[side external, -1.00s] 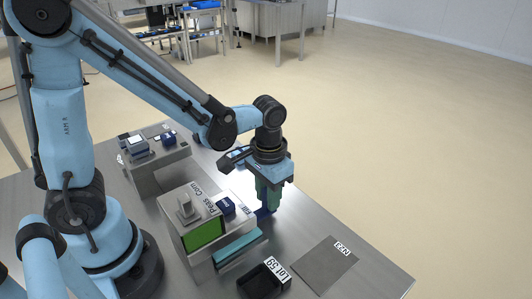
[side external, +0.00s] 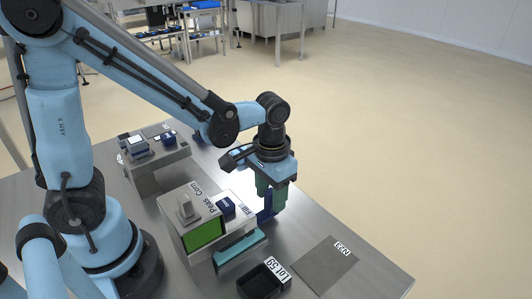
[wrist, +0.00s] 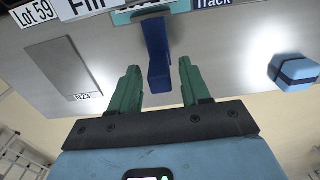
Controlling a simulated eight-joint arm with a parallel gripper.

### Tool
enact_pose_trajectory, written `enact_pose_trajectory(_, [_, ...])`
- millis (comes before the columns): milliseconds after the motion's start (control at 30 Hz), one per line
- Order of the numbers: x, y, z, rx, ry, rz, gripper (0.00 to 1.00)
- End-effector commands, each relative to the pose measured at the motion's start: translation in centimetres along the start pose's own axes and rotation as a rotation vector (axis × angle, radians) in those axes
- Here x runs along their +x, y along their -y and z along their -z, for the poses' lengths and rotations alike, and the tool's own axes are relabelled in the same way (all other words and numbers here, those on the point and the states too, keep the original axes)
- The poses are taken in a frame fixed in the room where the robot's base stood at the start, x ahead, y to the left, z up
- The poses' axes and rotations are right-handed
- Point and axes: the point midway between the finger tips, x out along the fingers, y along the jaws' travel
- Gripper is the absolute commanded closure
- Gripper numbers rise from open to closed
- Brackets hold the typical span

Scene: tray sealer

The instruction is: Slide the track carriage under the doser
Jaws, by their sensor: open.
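My gripper (side external: 270,207) points down beside the doser. Its two green fingers are apart in the wrist view (wrist: 155,85). An upright blue handle (wrist: 158,55) stands between them with a gap on both sides; it also shows below the fingers in the side view (side external: 265,216). Its far end meets a teal piece (wrist: 125,17) with a partly hidden label. I cannot tell how much of this belongs to the track carriage. The doser (side external: 190,206) is a metal box marked "Peas" and "Corn", with a green panel. A teal bar (side external: 240,252) lies along its front.
A black tray (side external: 260,281) labelled "Lot 59" and a grey mat (side external: 322,266) labelled N23 lie nearer the front. A second metal unit (side external: 157,170) stands behind the doser. A blue block (wrist: 296,72) is at the right in the wrist view. The tabletop right of my gripper is clear.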

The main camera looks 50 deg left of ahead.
Motion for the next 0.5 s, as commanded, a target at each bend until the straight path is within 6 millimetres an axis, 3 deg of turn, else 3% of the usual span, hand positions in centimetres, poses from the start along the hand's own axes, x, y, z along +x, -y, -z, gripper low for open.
enact_pose_trajectory(500, [-4.8, 0.0, 0.0, 0.0, 0.0, 0.0, 0.53])
